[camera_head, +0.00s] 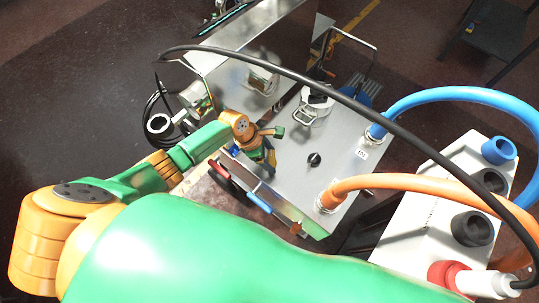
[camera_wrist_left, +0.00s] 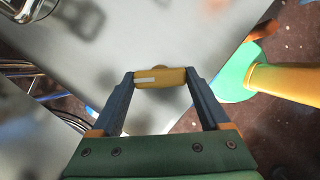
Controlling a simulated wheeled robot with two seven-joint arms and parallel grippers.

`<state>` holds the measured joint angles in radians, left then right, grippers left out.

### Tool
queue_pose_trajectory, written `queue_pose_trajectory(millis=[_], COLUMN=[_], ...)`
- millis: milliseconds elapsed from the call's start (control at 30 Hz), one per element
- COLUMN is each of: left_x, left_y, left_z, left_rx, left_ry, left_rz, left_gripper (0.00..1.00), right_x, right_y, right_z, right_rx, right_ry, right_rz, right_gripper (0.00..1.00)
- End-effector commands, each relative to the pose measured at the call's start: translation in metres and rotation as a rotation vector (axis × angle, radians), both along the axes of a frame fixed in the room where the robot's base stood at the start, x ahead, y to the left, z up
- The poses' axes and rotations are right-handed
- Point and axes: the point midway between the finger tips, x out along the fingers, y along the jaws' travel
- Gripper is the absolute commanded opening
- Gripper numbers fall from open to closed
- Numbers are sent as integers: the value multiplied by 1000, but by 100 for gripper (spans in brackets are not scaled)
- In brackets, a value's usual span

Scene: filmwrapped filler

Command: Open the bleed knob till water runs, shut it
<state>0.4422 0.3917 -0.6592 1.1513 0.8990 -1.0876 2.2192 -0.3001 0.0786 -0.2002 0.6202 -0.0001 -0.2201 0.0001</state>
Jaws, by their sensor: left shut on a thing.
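My left gripper (camera_head: 268,158) reaches over the metal unit (camera_head: 290,190) from the left, near its left edge. In the left wrist view, my left gripper (camera_wrist_left: 160,85) has its two dark fingers at the ends of a small yellow knob-like piece (camera_wrist_left: 173,77) with a white mark, and is shut on it. I take this piece for the bleed knob. In the head view the gripper hides it. A black knob (camera_head: 314,160) stands apart on the unit's top. I can make out no running water. My right gripper is out of view.
A blue hose (camera_head: 450,93) and an orange hose (camera_head: 400,182) join the unit to a white box (camera_head: 460,155) at right. A black cable (camera_head: 330,88) arches overhead. A metal canister (camera_head: 316,106) stands at the unit's back. Blue (camera_head: 258,202) and red handles line its front edge.

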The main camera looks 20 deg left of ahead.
Motion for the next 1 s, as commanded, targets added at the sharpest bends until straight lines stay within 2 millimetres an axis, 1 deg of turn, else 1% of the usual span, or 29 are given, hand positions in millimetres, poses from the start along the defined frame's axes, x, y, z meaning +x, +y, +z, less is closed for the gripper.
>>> queue_pose_trajectory(millis=[33, 167, 333, 667, 1000], left_x=[-1, 0, 1, 3, 6], left_y=[-1, -1, -1, -1, -1], left_z=[2, 2, -1, -5, -6], left_rx=[-3, -4, -4, -4, -2], left_ry=[4, 5, 5, 3, 0], left_rz=[-22, -111, -265, -581, -906], left_gripper=[23, 23, 23, 23, 23], right_x=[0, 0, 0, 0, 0], right_y=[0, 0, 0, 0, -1], right_z=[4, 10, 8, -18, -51], right_rx=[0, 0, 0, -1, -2], right_ry=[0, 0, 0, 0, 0], right_rz=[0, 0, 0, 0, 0], right_gripper=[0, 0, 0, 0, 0])
